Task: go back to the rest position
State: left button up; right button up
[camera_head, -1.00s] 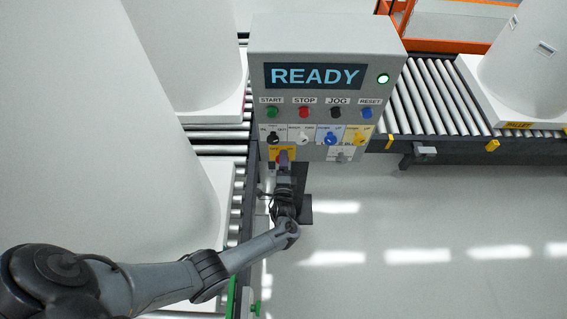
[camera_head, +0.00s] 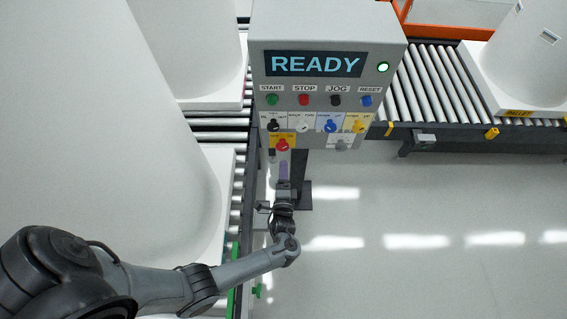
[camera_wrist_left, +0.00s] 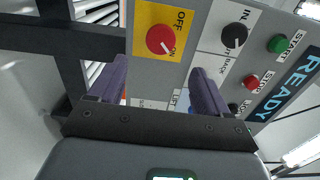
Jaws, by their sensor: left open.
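My left gripper (camera_head: 283,172) is below the control panel (camera_head: 326,38) in the head view, apart from it. In the left wrist view its two purple fingers (camera_wrist_left: 160,90) are spread with nothing between them. The red knob (camera_head: 283,145) on its yellow OFF/ON plate is just above the fingertips; it also shows in the left wrist view (camera_wrist_left: 161,40). The panel screen (camera_head: 315,64) reads READY, and a green lamp (camera_head: 383,67) is lit beside it. My right gripper is in neither view.
Large white tanks (camera_head: 125,130) stand on roller conveyors at the left. Another conveyor (camera_head: 437,85) with a white tank (camera_head: 535,50) on a pallet runs to the right. Orange framing (camera_head: 440,30) is behind. The floor (camera_head: 430,215) at the lower right is clear.

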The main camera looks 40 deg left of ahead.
pick_arm(q)
jog(key=shift+s+d, duration=0.4)
